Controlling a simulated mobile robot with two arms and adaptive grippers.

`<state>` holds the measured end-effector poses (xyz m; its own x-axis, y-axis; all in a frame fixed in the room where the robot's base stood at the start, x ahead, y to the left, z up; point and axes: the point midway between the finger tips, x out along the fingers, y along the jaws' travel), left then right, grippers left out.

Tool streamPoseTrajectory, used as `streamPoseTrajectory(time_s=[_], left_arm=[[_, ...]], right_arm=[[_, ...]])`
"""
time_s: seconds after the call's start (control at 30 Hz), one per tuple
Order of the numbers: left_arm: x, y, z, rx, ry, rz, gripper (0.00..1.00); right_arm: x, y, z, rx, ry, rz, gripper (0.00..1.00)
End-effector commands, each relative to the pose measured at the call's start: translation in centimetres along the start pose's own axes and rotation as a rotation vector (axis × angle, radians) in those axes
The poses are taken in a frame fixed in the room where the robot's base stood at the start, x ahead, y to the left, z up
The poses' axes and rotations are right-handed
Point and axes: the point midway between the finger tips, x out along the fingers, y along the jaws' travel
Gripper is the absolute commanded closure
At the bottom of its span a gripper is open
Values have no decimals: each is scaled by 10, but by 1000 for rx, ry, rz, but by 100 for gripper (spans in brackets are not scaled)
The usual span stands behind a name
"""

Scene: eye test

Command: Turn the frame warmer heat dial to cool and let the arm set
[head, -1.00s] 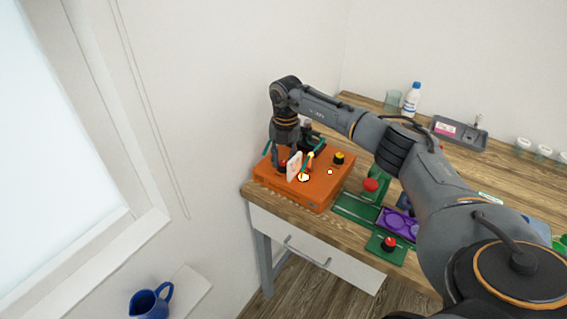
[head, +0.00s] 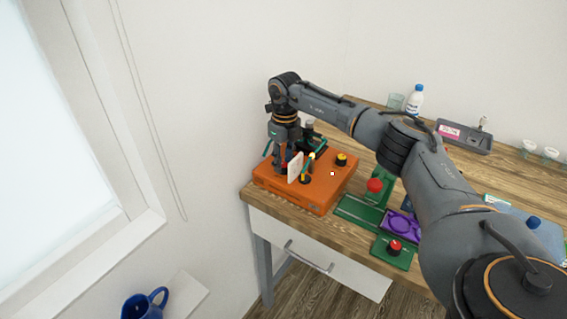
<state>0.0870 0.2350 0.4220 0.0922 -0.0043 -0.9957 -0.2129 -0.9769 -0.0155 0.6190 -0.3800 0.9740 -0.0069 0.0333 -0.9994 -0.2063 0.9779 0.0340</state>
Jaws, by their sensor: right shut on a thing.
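The orange box (head: 315,196), which looks like the frame warmer, sits on the left end of the wooden table. A black and yellow knob (head: 341,159) stands on its top at the right. A second small black and yellow part (head: 305,179) shows nearer its front edge. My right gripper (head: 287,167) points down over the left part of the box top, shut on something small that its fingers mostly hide. I cannot read any dial marking. My left gripper is not in view.
A green fixture with a red knob (head: 375,185), a purple tray (head: 400,224) and another red button (head: 394,247) are right of the box. A bottle (head: 415,99) and grey tray (head: 463,137) stand behind my arm. The wall is close on the left.

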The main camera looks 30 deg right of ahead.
Motion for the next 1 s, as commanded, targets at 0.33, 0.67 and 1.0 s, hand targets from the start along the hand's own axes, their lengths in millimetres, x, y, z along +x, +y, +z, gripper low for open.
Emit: streamPoseTrajectory(time_s=[0.33,0.67,1.0], left_arm=[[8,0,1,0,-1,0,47],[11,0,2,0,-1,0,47],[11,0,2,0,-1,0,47]], right_arm=[[1,0,0,-266,10,0,100],[0,1,0,-394,15,-1,100],[0,1,0,-420,15,-1,100]])
